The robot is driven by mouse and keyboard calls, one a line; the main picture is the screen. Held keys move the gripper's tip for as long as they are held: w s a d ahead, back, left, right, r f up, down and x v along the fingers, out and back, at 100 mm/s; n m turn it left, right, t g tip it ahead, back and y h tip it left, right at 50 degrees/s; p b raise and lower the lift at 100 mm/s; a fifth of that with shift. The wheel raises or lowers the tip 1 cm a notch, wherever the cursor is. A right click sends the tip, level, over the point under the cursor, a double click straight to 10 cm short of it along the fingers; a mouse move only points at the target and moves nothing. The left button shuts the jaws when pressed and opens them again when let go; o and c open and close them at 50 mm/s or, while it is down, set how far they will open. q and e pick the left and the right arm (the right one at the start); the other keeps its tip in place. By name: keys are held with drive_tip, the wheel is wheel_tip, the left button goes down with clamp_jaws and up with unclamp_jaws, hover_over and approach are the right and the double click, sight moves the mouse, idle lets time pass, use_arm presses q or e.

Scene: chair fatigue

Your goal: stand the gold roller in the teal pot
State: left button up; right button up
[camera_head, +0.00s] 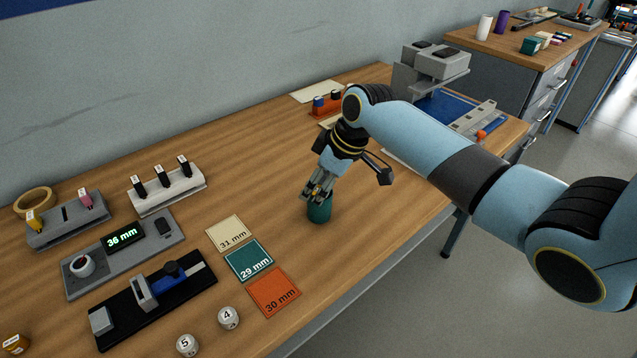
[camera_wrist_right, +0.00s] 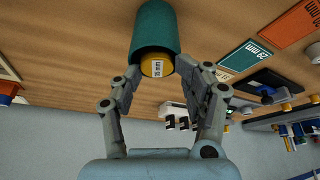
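The teal pot (camera_head: 319,212) stands upright on the wooden table, right of the coloured cards. It also shows at the top of the right wrist view (camera_wrist_right: 153,28). The gold roller (camera_wrist_right: 157,66) is at the pot's mouth, its labelled end facing the wrist camera and its lower part hidden by the pot. The label is too small to read surely. My right gripper (camera_head: 317,192) points down over the pot, its fingers on either side of the roller's end. A narrow gap seems to show between fingers and roller, so it looks open. My left gripper is out of view.
Cards marked 31 mm (camera_head: 228,233), 29 mm (camera_head: 249,260) and 30 mm (camera_head: 274,291) lie left of the pot. White pieces 4 (camera_head: 228,318) and 5 (camera_head: 187,345) are at the front. A gauge reading 36 mm (camera_head: 122,236) stands left. The table behind the pot is mostly clear.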

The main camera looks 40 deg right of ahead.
drive_tip(key=shift+o, duration=1)
drive_tip(key=shift+s+d+f, duration=0.1)
drive_tip(key=shift+s+f, duration=0.25)
drive_tip(key=shift+f, duration=0.3)
drive_tip(key=shift+r, duration=0.15)
drive_tip(key=shift+w+r, duration=0.1)
drive_tip(key=shift+r, duration=0.2)
drive_tip(key=p+v, duration=0.1)
drive_tip(key=v, duration=1.1)
drive_tip(key=shift+w+r, duration=0.3)
drive_tip(key=shift+r, duration=0.2)
drive_tip(key=shift+d, duration=0.1)
